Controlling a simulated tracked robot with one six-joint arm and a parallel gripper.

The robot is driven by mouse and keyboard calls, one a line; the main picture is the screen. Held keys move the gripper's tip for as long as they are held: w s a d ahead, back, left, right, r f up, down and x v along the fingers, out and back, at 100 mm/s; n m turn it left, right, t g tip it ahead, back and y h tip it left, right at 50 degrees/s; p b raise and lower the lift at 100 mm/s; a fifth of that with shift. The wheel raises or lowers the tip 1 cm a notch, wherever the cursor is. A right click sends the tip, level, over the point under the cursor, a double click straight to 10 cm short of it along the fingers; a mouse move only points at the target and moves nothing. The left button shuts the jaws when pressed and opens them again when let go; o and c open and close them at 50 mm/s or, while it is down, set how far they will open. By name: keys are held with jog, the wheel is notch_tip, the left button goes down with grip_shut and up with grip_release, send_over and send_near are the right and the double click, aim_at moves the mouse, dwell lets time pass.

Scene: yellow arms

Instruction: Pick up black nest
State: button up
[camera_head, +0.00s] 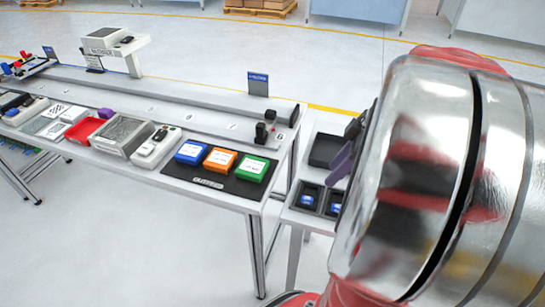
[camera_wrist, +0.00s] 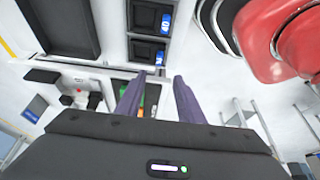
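Two small square black nests stand side by side on the side table, with small blue items in or at them. In the head view they are the left nest (camera_head: 302,200) and the right nest (camera_head: 328,213), the right one partly hidden by my arm. In the wrist view they show at the top centre, one nest (camera_wrist: 143,17) above the other nest (camera_wrist: 143,52). A larger black tray (camera_wrist: 60,25) lies beside them and also shows in the head view (camera_head: 325,150). I cannot tell which one the task names. My gripper (camera_wrist: 159,85) is open and empty, its purple fingers apart above the table.
The long white workbench (camera_head: 200,187) is to the left, with blue (camera_head: 191,152), orange (camera_head: 221,159) and green (camera_head: 252,167) boxes on a black mat. A dark device (camera_head: 265,127) stands at its right end. The floor in front is clear.

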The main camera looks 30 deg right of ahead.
send_over(308, 197)
jog(key=s+d, duration=0.1)
jog(key=s, duration=0.1)
jog(key=shift+s+d+f, duration=0.1)
jog(key=shift+f, duration=1.9)
jog(key=shift+s+d+f, duration=0.1)
jog(key=shift+f, duration=1.9)
jog(key=shift+x, duration=2.65)
jog(key=shift+w, duration=0.15)
jog(key=shift+r, duration=0.1)
grip_shut()
